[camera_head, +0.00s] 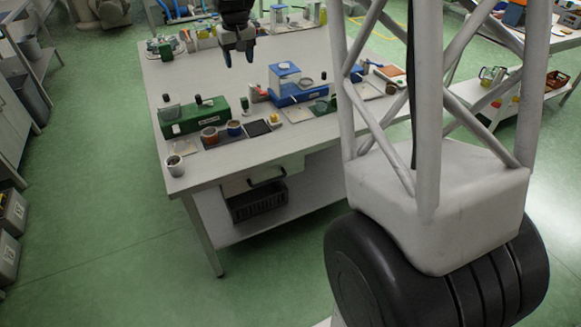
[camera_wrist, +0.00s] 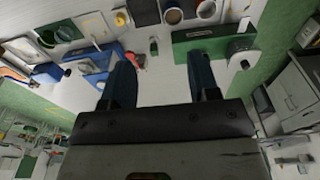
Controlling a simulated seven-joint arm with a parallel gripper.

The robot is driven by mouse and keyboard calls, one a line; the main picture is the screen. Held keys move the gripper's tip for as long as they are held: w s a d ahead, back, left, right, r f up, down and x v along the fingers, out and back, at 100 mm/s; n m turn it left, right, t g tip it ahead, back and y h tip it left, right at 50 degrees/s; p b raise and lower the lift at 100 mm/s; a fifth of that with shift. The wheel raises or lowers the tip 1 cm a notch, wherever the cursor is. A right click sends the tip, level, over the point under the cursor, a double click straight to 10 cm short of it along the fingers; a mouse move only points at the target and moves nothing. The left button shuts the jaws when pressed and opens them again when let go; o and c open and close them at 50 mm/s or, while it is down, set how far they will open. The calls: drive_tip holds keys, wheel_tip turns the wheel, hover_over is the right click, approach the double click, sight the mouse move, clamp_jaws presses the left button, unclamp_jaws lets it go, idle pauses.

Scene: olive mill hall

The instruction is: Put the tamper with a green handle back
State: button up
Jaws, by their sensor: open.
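A small green-topped item (camera_head: 245,103) stands on the white bench, between the green box and the blue stand; it looks like the green-handled tamper, but it is too small to be sure. A small green item also shows between and beyond my fingers in the wrist view (camera_wrist: 153,46). My gripper (camera_head: 239,58) hangs above the back part of the bench, fingers pointing down. In the wrist view its fingers (camera_wrist: 163,78) are apart with nothing between them. It is clear of the green item.
A long green box (camera_head: 195,119) with a white label stands at the left. A blue stand (camera_head: 291,96) is to the right. Cups (camera_head: 209,136) and a black mat (camera_head: 257,128) lie in front.

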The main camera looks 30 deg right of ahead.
drive_tip(key=s+a+r, duration=0.2)
drive_tip(key=s+r, duration=0.2)
drive_tip(key=s, duration=0.8)
drive_tip(key=s+a+f, duration=0.2)
drive_tip(key=s, duration=1.5)
drive_tip(key=s+a+f+t, duration=0.1)
drive_tip(key=s+a+f, duration=0.1)
drive_tip(key=s, duration=1.5)
drive_tip(key=shift+s+a+t, duration=0.2)
drive_tip(key=shift+s+t, duration=0.1)
drive_tip(key=shift+s, duration=0.05)
